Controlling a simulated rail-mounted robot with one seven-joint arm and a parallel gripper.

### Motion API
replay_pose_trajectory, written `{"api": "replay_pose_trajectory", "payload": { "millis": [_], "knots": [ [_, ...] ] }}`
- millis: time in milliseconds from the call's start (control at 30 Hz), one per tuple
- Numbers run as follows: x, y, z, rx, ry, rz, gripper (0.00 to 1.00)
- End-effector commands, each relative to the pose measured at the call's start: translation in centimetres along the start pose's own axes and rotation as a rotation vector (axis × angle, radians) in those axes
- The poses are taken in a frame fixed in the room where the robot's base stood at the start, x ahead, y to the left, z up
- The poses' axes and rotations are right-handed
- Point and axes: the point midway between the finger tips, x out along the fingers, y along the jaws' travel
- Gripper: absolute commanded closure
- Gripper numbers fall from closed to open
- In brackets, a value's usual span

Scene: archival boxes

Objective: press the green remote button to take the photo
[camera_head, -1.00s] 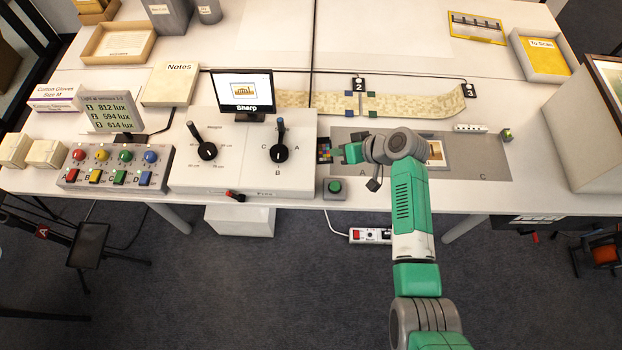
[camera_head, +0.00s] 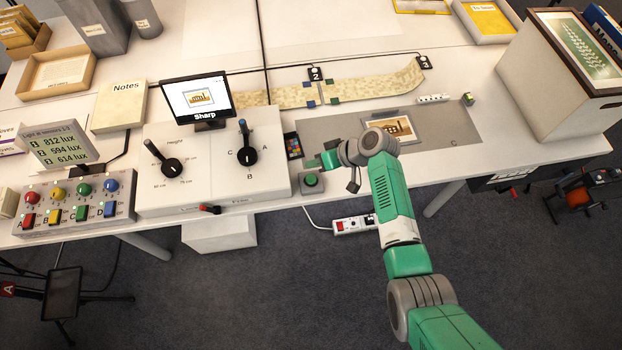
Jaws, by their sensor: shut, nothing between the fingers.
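The green remote button (camera_head: 311,181) sits on a small grey box at the front edge of the table, right of the white control panel (camera_head: 215,172). My gripper (camera_head: 314,163) is shut and empty. It appears just behind and above the button, apart from it in the picture; its exact height over the button I cannot tell. My wrist hides part of the grey board behind it. The monitor (camera_head: 197,99) shows a picture of the photo with the word "Sharp". The framed photo (camera_head: 393,128) lies on the grey copy board (camera_head: 446,131).
A colour card (camera_head: 293,146) lies beside my gripper. A large white box (camera_head: 565,80) stands at the right. A colored-button console (camera_head: 78,210) is at the left.

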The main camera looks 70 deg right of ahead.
Motion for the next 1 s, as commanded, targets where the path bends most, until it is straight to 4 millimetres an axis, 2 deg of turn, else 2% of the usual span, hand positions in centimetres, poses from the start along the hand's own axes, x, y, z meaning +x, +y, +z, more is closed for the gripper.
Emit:
{"api": "replay_pose_trajectory", "payload": {
  "millis": [33,367,1000],
  "knots": [
    [1.0,0.8,0.8,0.0,0.0,0.001,1.0],
    [4.0,2.9,2.9,0.0,0.0,-0.001,1.0],
    [4.1,3.0,3.0,-0.001,0.0,-0.001,1.0]
  ]
}}
